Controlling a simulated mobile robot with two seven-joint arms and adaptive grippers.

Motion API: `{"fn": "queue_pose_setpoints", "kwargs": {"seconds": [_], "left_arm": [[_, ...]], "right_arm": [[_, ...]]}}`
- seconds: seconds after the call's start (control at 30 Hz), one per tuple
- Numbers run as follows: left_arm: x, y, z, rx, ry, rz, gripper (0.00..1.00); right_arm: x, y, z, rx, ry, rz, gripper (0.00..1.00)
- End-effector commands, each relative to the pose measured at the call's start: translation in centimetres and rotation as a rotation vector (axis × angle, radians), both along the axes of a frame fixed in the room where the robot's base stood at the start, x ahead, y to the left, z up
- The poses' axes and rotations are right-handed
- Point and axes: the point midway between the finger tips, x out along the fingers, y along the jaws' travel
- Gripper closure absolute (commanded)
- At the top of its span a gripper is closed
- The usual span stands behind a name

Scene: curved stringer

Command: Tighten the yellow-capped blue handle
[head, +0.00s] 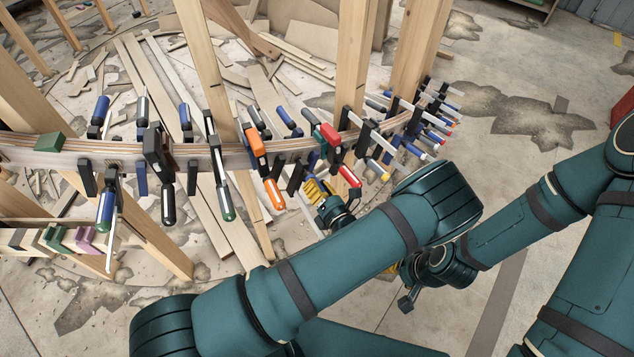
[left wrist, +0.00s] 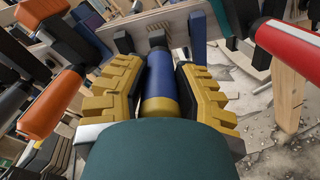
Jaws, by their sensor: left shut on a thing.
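The blue handle (left wrist: 170,80) with a yellow cap (left wrist: 160,106) stands between the yellow ridged fingers of my left gripper (left wrist: 158,90) in the left wrist view. The fingers are shut on it from both sides. Its cap end is toward my palm, and its far end meets a dark clamp part by the curved beam. In the head view my left gripper (head: 316,189) is below the beam's middle, and its fingers mostly hide the handle. My right gripper (head: 407,291) is low and away from the beam, partly behind my left arm; its finger opening is not clear.
The curved laminated stringer (head: 195,160) carries many clamps. An orange-handled clamp (head: 257,142) and a red-handled clamp (head: 329,134) flank the held handle closely. Wooden posts (head: 355,60) stand along the beam. Scrap boards litter the floor behind; the floor at right is clearer.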

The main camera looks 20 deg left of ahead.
Motion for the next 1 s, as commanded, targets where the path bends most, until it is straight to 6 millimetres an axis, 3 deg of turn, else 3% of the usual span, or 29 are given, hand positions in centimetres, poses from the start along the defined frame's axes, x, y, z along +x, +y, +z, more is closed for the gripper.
{"fn": "queue_pose_setpoints", "kwargs": {"seconds": [1.0], "left_arm": [[0.2,0.1,0.1,0.676,0.683,0.003,1.00]], "right_arm": [[0.0,0.0,2.9,-0.001,0.000,-0.005,0.40]]}}
